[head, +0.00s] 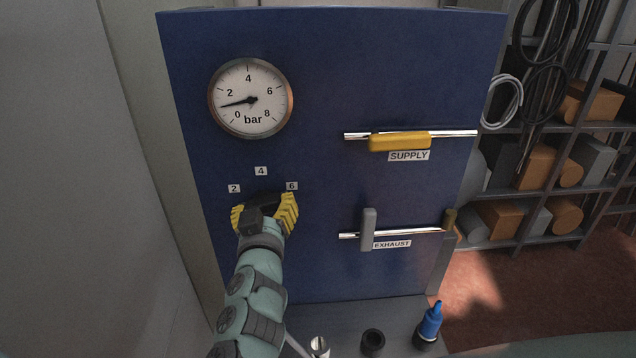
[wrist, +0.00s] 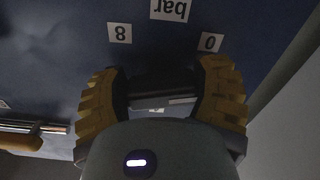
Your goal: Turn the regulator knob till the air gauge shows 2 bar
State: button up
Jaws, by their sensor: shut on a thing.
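The air gauge (head: 251,97) is a round white dial with a copper-coloured rim, upper left on the blue panel. Its black needle points left, between the 0 and 2 marks. Below it is the dark regulator knob (wrist: 163,92), with labels 2, 4 and 6 above it in the head view. My gripper (head: 264,208) covers most of the knob there. In the wrist view its yellow ribbed fingers (wrist: 162,92) are shut on both sides of the knob. The labels 8, bar and 0 appear upside down there. A pale strip shows on the knob; its pointing direction is unclear.
A yellow SUPPLY handle (head: 400,141) lies along its pipe to the right. A grey EXHAUST handle (head: 368,230) stands across the lower pipe. A blue bottle (head: 432,322) and a black cup (head: 373,342) stand below. Shelves (head: 556,245) are at the right.

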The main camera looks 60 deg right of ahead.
jog(key=shift+m, duration=0.4)
jog(key=m+b, duration=0.1)
jog(key=m, duration=0.3)
jog(key=shift+w+a+m+b, duration=0.1)
jog(key=shift+m+b, duration=0.2)
jog(key=shift+b, duration=0.1)
jog(key=m+b, duration=0.1)
jog(key=m, duration=0.4)
jog(key=shift+w+a, duration=0.1)
jog(key=shift+r+m+b, duration=0.1)
jog(key=shift+m+b, duration=0.2)
jog(key=o, duration=1.2)
jog(key=shift+a, duration=0.1)
